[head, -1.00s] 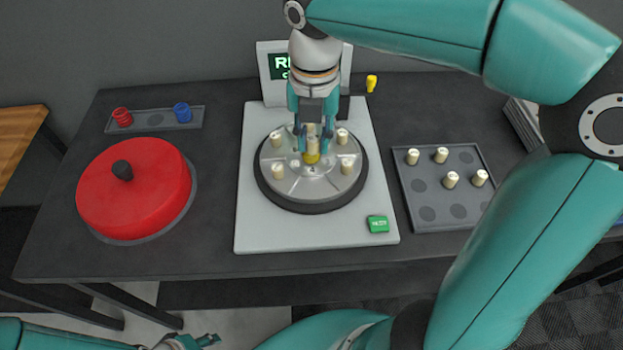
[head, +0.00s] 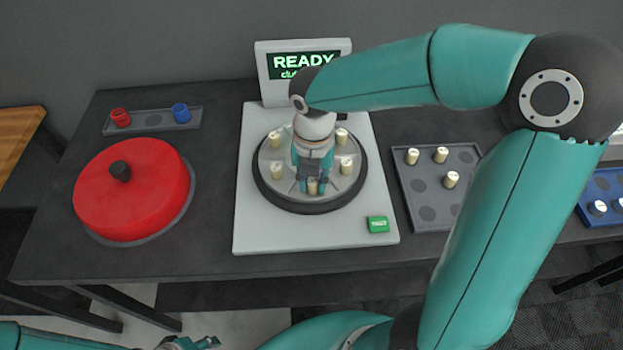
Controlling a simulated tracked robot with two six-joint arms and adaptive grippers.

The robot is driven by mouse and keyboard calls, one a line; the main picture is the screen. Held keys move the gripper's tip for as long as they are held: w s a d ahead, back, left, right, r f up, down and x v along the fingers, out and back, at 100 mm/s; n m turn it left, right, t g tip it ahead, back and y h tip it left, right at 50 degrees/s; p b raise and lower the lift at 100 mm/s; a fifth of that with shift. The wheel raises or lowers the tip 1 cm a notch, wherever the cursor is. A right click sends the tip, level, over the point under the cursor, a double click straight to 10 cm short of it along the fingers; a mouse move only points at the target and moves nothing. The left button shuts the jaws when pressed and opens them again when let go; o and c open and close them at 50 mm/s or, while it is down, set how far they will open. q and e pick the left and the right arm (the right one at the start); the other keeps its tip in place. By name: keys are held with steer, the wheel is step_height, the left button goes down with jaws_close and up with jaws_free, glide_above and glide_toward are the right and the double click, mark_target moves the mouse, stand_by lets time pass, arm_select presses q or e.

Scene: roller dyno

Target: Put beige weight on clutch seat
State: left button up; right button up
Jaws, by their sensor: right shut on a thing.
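My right gripper (head: 312,184) is over the front part of the round metal disc (head: 294,193), pointing down. It is shut on a beige weight (head: 312,187), which shows just below its fingers at the disc's front. I cannot tell whether this weight touches the disc. Other beige weights stand on the disc at back left (head: 275,139), back right (head: 341,136), right (head: 346,166) and left (head: 277,171). The disc's middle is hidden by my gripper, and I cannot make out the clutch seat by name. My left gripper (head: 207,342) is at the bottom edge, far from the disc; its jaws are unclear.
A screen (head: 303,64) reading READY stands behind the grey base (head: 262,235). A green button (head: 378,224) is at front right. A grey tray (head: 409,190) holds beige weights. A red cover (head: 135,200) lies left; a small tray (head: 154,120) and a blue tray (head: 606,190) flank the scene.

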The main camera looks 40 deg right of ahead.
mark_target(313, 181)
steer(key=o, duration=0.6)
steer(key=shift+f, duration=0.1)
step_height(313, 181, up, 12)
steer(key=shift+r+p, duration=0.15)
steer(key=shift+p, duration=0.15)
stand_by(0.6)
